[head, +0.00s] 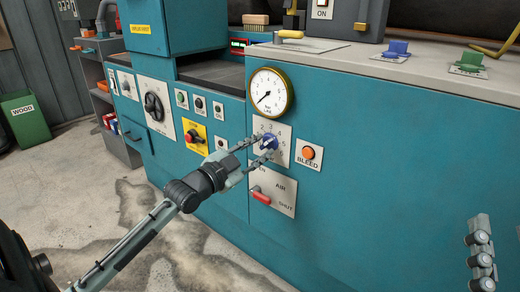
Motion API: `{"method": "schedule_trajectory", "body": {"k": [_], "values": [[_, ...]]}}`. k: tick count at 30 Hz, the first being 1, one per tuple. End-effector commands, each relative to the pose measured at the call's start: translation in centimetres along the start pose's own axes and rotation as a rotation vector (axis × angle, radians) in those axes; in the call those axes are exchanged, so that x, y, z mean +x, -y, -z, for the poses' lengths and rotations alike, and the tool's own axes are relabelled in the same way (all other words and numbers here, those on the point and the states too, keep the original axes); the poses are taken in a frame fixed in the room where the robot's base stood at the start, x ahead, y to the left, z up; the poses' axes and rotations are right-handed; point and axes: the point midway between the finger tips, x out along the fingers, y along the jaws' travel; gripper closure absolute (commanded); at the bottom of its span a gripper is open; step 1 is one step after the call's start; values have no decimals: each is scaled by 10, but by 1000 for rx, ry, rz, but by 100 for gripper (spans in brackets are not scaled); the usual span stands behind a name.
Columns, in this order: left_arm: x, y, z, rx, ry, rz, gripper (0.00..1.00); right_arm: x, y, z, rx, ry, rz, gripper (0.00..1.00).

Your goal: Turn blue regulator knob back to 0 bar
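The blue regulator knob (269,142) sits on a pale numbered plate (285,132) on the teal machine front. The digits 2, 3 and 4 show above it; the gripper hides part of the plate's left side, and the knob's exact setting is unclear. My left gripper (267,147) reaches in from the lower left, its fingers spread on either side of the knob. I cannot tell whether they touch it. My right gripper (481,255) shows only partly at the lower right, far from the knob; its opening is not clear.
Above the plate is a round yellow-rimmed line gauge (270,92), its needle pointing lower left. An orange bleed button (308,153) is close right of the knob. A red air lever (261,196) is just below. The panel farther right is bare.

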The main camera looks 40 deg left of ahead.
Motion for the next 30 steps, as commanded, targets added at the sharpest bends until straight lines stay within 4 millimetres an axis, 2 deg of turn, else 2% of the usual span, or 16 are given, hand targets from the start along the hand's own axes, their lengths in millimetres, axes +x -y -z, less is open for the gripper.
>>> {"method": "schedule_trajectory", "body": {"k": [10,17,30], "values": [[4,0,0,1,1,-1,71,0,0,2,0,-8,0,60],[4,0,0,0,1,-1,100,0,0,1,-1,-8,0,60],[4,0,1,-21,1,-1,100,2,0,-2,0,24,-1,60]]}}
